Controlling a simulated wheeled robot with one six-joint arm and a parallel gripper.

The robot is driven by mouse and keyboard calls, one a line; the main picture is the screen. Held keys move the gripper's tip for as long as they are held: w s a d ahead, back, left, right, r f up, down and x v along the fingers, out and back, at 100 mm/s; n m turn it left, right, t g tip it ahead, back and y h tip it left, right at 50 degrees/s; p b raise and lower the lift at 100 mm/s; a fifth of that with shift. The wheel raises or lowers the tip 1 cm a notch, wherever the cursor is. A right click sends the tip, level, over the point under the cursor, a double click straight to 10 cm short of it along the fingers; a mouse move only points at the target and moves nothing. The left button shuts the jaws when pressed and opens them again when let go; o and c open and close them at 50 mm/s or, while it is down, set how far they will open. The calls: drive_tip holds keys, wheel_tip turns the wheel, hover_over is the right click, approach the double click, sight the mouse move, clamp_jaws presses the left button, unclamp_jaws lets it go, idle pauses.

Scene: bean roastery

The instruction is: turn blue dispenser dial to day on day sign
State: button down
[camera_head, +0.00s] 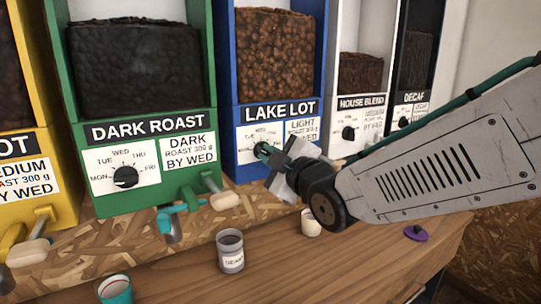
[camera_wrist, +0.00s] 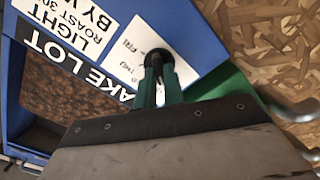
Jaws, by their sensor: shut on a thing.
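The blue dispenser (camera_head: 227,75) is labelled LAKE LOT and stands mid-picture in the head view; its frame also shows in the wrist view (camera_wrist: 12,80). Its black dial (camera_wrist: 158,54) sits on a white plate with day marks; FRI and THU show beside it. My gripper (camera_head: 264,150) is at the dial, its green fingers (camera_wrist: 157,68) shut on the knob. The fingers hide most of the dial, so I cannot tell where it points. The day sign (camera_wrist: 84,22) reads LIGHT ROAST and BY W, with the rest cut off.
A green DARK ROAST dispenser (camera_head: 60,125) stands left, with a yellow one (camera_head: 40,110) beyond it. HOUSE BLEND (camera_head: 361,101) and DECAF (camera_head: 413,97) units stand right. A grey labelled cup (camera_head: 231,252), a white cup (camera_head: 311,222) and a purple lid (camera_head: 416,233) are on the wooden counter (camera_head: 290,262).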

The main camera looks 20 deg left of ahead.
drive_tip(key=shift+f+n, duration=0.15)
drive_tip(key=shift+n, duration=2.15)
drive_tip(key=c, duration=1.5)
unclamp_jaws()
drive_tip(key=v, duration=0.8)
